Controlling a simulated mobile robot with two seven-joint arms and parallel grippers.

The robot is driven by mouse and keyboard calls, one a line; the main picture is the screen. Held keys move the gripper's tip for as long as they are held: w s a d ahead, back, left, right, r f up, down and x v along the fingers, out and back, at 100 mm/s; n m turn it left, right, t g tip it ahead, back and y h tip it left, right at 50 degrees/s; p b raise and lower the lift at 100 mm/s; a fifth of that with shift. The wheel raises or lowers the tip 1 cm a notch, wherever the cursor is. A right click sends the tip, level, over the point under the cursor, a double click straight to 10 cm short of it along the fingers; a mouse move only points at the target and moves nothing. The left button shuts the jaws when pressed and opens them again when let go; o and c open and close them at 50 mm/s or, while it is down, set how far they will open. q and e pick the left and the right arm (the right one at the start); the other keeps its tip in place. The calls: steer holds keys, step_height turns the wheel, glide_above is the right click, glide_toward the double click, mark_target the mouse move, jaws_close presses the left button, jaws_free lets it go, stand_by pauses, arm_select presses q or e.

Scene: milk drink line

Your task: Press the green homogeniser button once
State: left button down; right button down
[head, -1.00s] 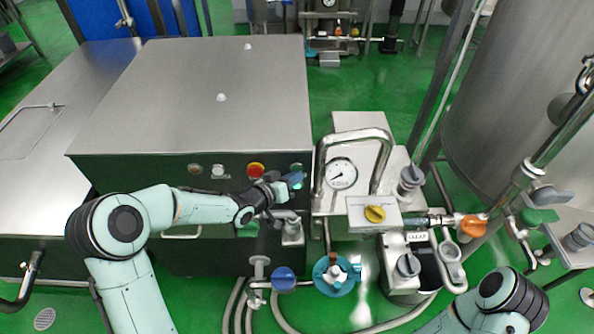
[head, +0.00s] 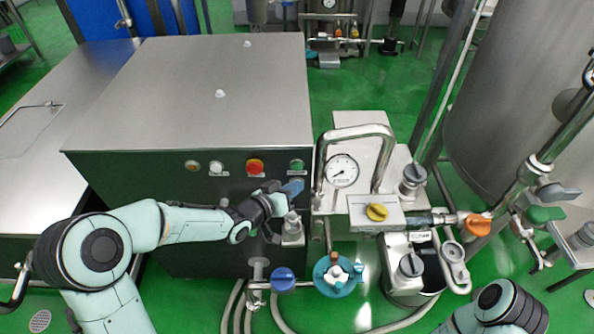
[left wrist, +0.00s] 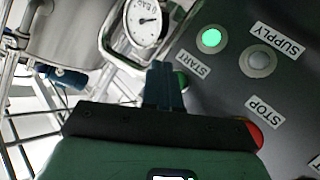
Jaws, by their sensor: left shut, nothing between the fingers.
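The green button (head: 297,166) is at the right end of the row on the dark front panel of the steel cabinet. My left gripper (head: 293,187) is shut and empty, with its blue fingers just below the button in the head view. In the left wrist view the fingertips (left wrist: 163,72) partly cover the green button (left wrist: 182,80), beside the START label. I cannot tell whether they touch it. A round green lamp (left wrist: 211,38) glows on the other side of that label. My right gripper is out of view.
A red button (head: 255,167) sits left of the green one; it also shows in the left wrist view (left wrist: 256,134). A bent steel pipe (head: 320,160) and a pressure gauge (head: 342,170) stand close to the right. Valves with blue handles (head: 283,279) are below.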

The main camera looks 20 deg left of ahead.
arm_select(q)
steer(key=shift+s+d+b, duration=0.15)
steer(key=shift+s, duration=0.35)
steer(key=shift+s+d+b, duration=0.15)
steer(key=shift+s, duration=0.35)
